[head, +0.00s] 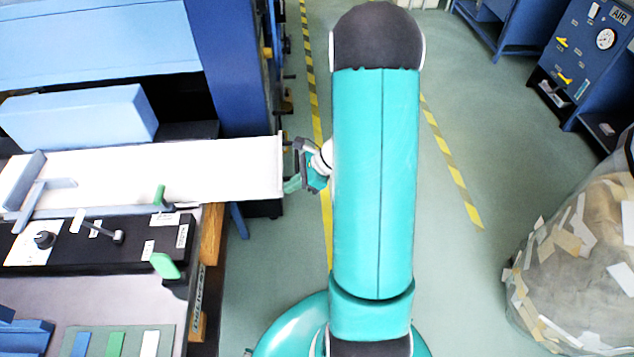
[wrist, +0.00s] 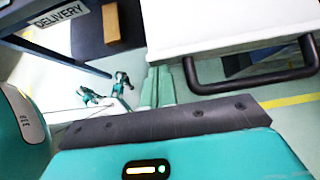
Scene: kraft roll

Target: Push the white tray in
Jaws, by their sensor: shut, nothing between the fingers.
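The white tray (head: 225,170) sticks out to the right from the blue machine in the head view, past the bench's right end. Its end plate faces my arm. In the wrist view the tray (wrist: 215,22) fills the upper right, with a dark bar handle (wrist: 255,75) below its front edge. My gripper (head: 292,185) is just right of the tray's end, near its lower corner, with the fingers pointing left. In the wrist view my green fingertips (wrist: 157,85) are together and empty, left of the handle. I cannot tell whether they touch the tray.
A black control panel (head: 100,243) with green-handled levers lies in front of the tray. A light blue block (head: 80,115) sits behind it. A wrapped bin of scraps (head: 585,260) stands at the right.

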